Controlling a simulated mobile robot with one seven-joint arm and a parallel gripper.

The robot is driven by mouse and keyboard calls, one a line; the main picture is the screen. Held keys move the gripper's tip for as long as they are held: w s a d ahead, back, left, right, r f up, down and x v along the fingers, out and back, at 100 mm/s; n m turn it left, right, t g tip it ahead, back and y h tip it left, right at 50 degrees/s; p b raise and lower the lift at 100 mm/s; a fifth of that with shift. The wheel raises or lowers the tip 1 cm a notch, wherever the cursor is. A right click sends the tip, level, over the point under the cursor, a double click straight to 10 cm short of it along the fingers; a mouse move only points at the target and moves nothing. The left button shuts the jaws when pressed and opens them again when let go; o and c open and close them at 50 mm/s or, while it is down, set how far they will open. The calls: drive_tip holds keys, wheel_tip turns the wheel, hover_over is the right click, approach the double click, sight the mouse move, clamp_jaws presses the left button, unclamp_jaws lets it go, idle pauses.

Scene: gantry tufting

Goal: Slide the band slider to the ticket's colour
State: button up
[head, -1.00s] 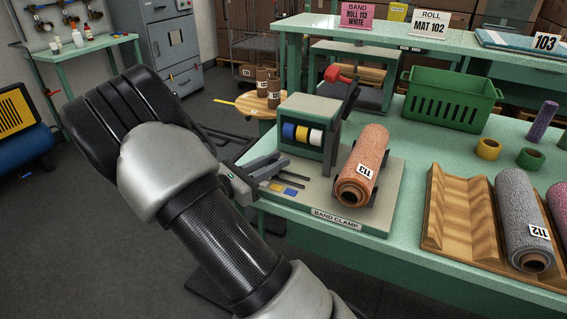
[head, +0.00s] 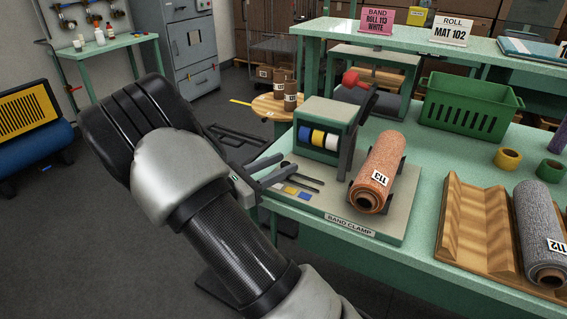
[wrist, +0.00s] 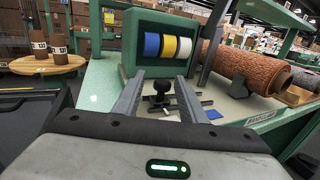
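The pink ticket (head: 379,20) reads "BAND ROLL 113 WHITE". The band clamp (head: 372,228) holds a green housing (head: 319,110) with blue, yellow and white band spools (head: 319,138). Blue, yellow and white patches (head: 291,190) lie on its base plate, beside dark slots. My gripper (head: 284,165) is open at the clamp's left side. In the wrist view a black knob (wrist: 160,88), apparently the band slider, shows between my open fingers (wrist: 160,98), with gaps on both sides. I cannot clearly make out the knob in the head view or tell which colour it stands at.
An orange roll (head: 381,170) tagged 113 lies in the clamp's cradle. A wooden rack (head: 462,232) with a grey roll (head: 539,225) is at right. A green crate (head: 466,107) stands behind. A round wooden stool (head: 268,106) with small rolls is beyond the clamp.

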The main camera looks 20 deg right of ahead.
drive_tip(key=p+v, duration=0.1)
drive_tip(key=v, duration=1.5)
drive_tip(key=shift+r, duration=0.1)
drive_tip(key=s+d+r+m+g+y, duration=0.2)
drive_tip(key=s+d+r+m+y, duration=0.2)
drive_tip(key=s+m+y, duration=0.35)
drive_tip(key=s+d+r+m+g+y, duration=0.35)
drive_tip(key=s+m+y, duration=0.3)
drive_tip(key=s, duration=0.25)
drive_tip(key=s+a+r+m+t+y, duration=0.3)
drive_tip(key=s+r+m+t, duration=0.2)
drive_tip(key=r+m+t, duration=0.15)
wheel_tip(320, 180, up, 17)
drive_tip(key=p, duration=1.8)
drive_tip(key=shift+m, duration=0.35)
drive_tip(key=shift+d+f, duration=0.1)
drive_tip(key=shift+d, duration=0.05)
